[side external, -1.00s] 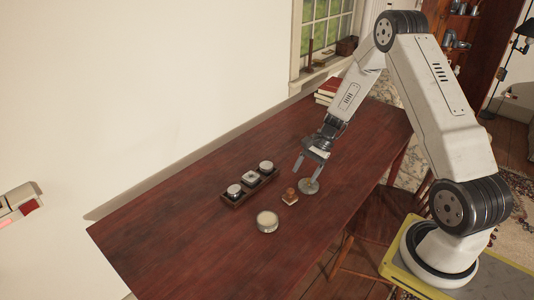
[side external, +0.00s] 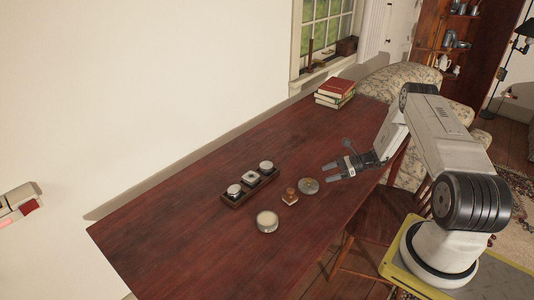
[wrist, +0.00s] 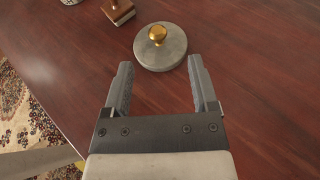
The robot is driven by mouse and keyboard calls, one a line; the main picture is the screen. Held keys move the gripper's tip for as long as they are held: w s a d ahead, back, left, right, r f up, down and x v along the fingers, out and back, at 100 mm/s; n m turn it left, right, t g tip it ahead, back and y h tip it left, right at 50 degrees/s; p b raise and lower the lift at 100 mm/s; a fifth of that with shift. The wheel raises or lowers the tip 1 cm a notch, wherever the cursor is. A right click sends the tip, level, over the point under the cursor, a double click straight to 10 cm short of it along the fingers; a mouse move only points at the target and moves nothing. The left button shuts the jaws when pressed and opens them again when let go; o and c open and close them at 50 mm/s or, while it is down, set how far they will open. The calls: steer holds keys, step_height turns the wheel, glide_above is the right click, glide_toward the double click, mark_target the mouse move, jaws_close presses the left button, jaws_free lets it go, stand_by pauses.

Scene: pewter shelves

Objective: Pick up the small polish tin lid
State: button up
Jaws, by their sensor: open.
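The small polish tin lid (side external: 308,187) is a round grey disc with a brass knob, lying flat on the dark red-brown table (side external: 150,245). In the wrist view the lid (wrist: 174,52) lies just beyond the fingertips, knob up. My gripper (side external: 329,172) is open and empty, low over the table to the right of the lid and apart from it. In the wrist view its two fingers (wrist: 160,68) point toward the lid, with bare table between them.
A small wooden-handled block (side external: 290,197) stands close left of the lid. An open round tin (side external: 267,221) is nearer the front. A dark tray (side external: 235,200) holds three small containers. Red books (side external: 335,92) are stacked at the back. The table's left part is clear.

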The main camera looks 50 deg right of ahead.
mark_target(309, 179)
steer(key=shift+x, duration=1.3)
steer(key=shift+a, duration=0.1)
steer(key=shift+x, duration=2.55)
jaws_close()
